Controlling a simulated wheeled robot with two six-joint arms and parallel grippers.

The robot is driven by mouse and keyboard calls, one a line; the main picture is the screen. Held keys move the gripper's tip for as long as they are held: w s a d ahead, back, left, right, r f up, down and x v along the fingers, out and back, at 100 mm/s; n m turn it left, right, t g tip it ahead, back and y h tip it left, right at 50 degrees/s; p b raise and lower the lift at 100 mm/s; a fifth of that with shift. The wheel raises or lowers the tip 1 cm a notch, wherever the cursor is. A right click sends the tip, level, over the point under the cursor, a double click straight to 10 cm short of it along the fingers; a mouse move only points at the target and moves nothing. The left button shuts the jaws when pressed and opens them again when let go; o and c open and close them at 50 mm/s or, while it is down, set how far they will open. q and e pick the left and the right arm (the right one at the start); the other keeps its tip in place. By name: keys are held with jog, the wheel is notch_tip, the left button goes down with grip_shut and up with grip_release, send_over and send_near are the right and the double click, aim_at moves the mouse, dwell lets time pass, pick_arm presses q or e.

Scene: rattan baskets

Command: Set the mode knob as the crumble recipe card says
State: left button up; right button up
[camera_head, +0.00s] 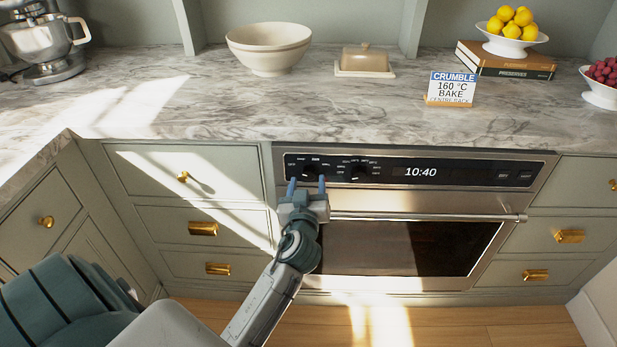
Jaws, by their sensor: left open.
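The crumble recipe card (453,88) stands on the worktop and reads "CRUMBLE, 160 °C, BAKE", with "CENTRE RACK" in small print below. The oven's black control panel (470,173) has two dark knobs at its left end. The left knob (309,171) sits behind my gripper and is partly hidden; the other knob (359,172) is just right of it. Their small labels and pointer positions are too small to read surely. My left gripper (307,182) is open, its blue fingertips on either side of the left knob. I cannot tell whether they touch it. My right gripper is not in view.
The oven display (421,172) shows 10:40. The oven door handle (430,217) juts out below the panel. A bowl (269,48), butter dish (365,61), books (507,60) with a lemon bowl, and a stand mixer stand on the worktop. Drawers flank the oven.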

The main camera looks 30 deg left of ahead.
pick_arm(q)
jog(key=shift+x, duration=1.1)
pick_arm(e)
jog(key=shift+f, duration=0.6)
pick_arm(q)
jog(key=c, duration=1)
